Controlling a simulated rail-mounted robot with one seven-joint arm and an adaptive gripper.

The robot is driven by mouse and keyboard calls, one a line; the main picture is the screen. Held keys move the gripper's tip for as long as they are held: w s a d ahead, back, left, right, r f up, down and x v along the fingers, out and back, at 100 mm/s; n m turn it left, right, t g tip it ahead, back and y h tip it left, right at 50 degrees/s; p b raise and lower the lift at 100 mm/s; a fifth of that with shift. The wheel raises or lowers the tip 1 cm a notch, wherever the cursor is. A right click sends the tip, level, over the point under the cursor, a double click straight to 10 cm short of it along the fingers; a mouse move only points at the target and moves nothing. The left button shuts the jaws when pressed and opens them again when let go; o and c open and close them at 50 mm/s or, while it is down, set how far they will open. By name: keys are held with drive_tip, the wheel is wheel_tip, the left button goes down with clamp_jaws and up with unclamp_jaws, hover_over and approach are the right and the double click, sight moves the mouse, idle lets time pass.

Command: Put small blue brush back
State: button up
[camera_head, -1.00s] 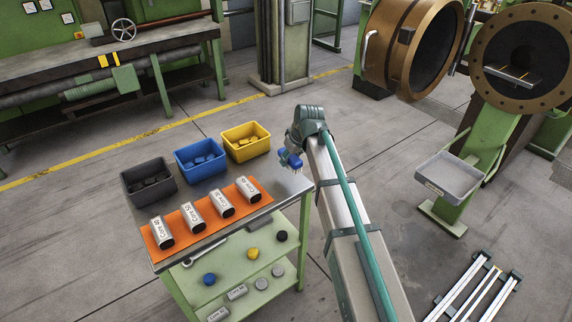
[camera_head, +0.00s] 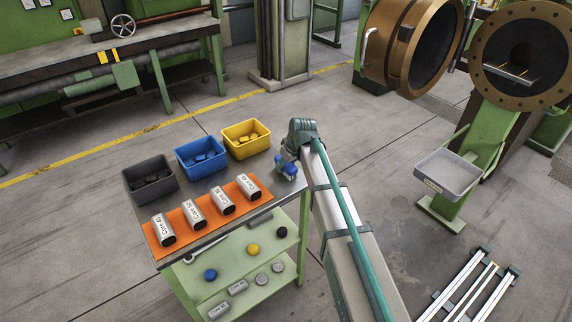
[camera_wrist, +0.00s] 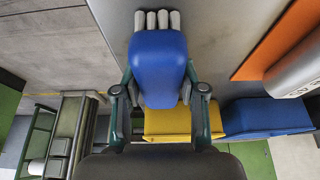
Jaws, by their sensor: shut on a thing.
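The small blue brush (camera_wrist: 158,68) is held between the two fingers of my gripper (camera_wrist: 163,95) in the wrist view. Its pale bristle tufts point to the top of that picture. In the head view my gripper (camera_head: 286,165) and the blue brush (camera_head: 288,170) are at the right end of the cart's grey top (camera_head: 205,184). I cannot tell whether the bristles touch the top. The blue bin (camera_head: 201,155) stands between the dark grey bin (camera_head: 149,180) and the yellow bin (camera_head: 246,139), each with dark pieces inside.
An orange mat (camera_head: 178,221) with several labelled cores (camera_head: 222,200) lies along the cart's front. The lower shelf (camera_head: 232,268) holds coloured round pieces and a wrench. A grey tray (camera_head: 449,175) stands at the right. The top between the yellow bin and my gripper is clear.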

drive_tip(key=shift+f, duration=0.2)
drive_tip(key=o, duration=1.1)
drive_tip(key=shift+r, duration=0.1)
drive_tip(key=shift+r, duration=0.1)
drive_tip(key=b+v, duration=0.2)
drive_tip(key=v, duration=1)
drive_tip(key=shift+w+r, duration=0.1)
